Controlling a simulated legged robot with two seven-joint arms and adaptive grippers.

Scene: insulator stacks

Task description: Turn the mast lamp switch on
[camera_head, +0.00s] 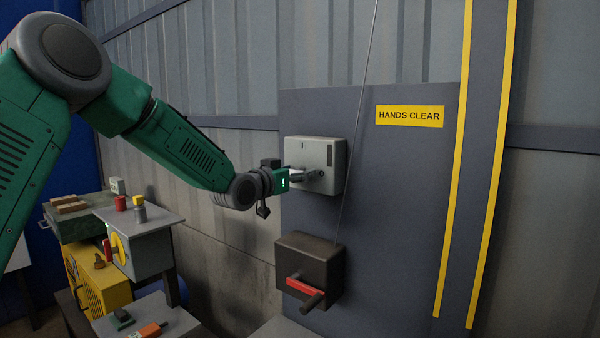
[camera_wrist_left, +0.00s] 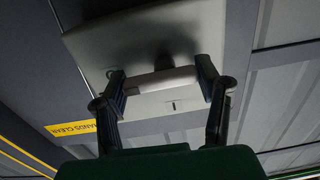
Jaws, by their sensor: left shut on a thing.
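A light grey switch box (camera_head: 327,152) is fixed to the dark wall panel, below and left of the HANDS CLEAR sign. No readable label names it as the mast lamp switch. My left gripper (camera_head: 304,176) is at its front face, shut on its pale lever handle. In the left wrist view the handle (camera_wrist_left: 162,80) lies across between the two fingers of the left gripper (camera_wrist_left: 163,91), with the box (camera_wrist_left: 145,38) behind it. The gripper hides part of the lever in the head view. My right gripper is not in view.
Below is a dark box (camera_head: 322,255) with a red lever (camera_head: 304,287) sticking out. A thin cable (camera_head: 357,120) runs down beside the grey box. At lower left stand a grey cabinet (camera_head: 140,259), a yellow case (camera_head: 90,285) and small items. The panel to the right is clear.

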